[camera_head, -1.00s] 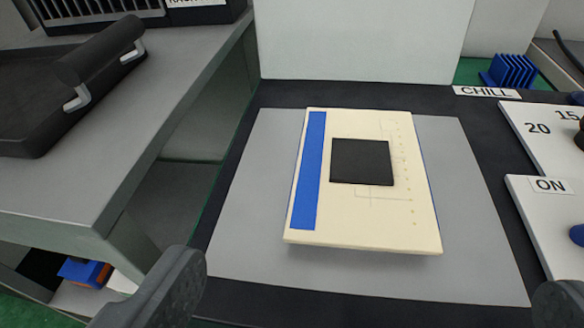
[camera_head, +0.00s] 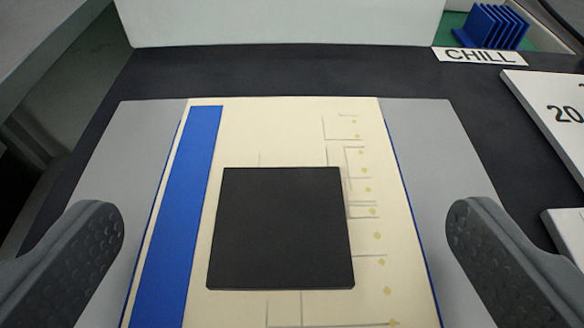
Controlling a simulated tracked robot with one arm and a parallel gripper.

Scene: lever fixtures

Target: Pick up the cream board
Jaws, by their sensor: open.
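The cream board (camera_head: 290,135) lies flat on a grey plate (camera_head: 440,140). It has a blue stripe along its left side, a black square in its middle, and thin printed lines with small dots on its right. Its near edge is out of view. My gripper (camera_head: 285,225) is open, with one dark grey finger on each side of the board. The fingers appear apart from the board's edges. Whether they are down at the board's height I cannot tell.
A pale upright panel (camera_head: 280,20) stands behind the plate. White dial panels (camera_head: 550,110) stand at the right. A grey bench edge (camera_head: 50,40) is at the left.

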